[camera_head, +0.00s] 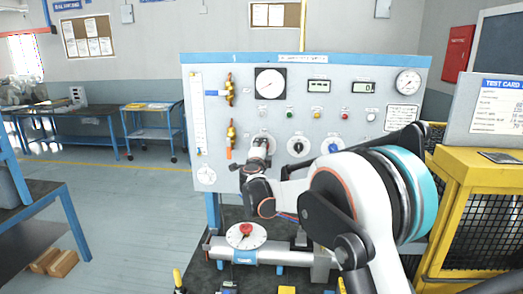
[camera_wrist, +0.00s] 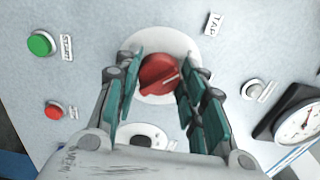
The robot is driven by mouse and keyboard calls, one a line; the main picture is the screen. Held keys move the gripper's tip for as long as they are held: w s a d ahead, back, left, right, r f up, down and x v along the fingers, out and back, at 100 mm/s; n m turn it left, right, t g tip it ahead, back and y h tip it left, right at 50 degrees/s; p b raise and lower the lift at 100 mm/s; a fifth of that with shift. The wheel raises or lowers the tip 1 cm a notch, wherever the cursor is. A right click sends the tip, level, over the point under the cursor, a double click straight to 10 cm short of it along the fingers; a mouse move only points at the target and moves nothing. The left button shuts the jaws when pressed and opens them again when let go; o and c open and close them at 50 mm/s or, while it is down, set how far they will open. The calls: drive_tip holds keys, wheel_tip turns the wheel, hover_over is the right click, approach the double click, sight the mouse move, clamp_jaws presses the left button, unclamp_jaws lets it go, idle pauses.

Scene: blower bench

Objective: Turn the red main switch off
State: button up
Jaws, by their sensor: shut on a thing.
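The red main switch (camera_wrist: 158,76) is a rotary knob with a pale pointer line on a round white plate (camera_wrist: 182,48), in the wrist view. My gripper (camera_wrist: 156,86) has its teal-padded fingers on both sides of the knob, shut on it. The pointer line slants across the knob. In the head view my gripper (camera_head: 257,150) reaches the lower middle of the grey panel (camera_head: 330,90). The red knob is hidden there behind my gripper.
Two more rotary knobs (camera_head: 298,147) and (camera_head: 333,147) sit right of my gripper on the panel. A green button (camera_wrist: 41,44) and a red button (camera_wrist: 54,110) are nearby. A yellow cage (camera_head: 470,215) is at right.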

drive_tip(key=shift+a, duration=0.1)
idle(0.3)
drive_tip(key=o, duration=1.1)
drive_tip(key=shift+c, duration=0.2)
drive_tip(key=s, duration=1.2)
drive_tip(key=shift+a, duration=0.2)
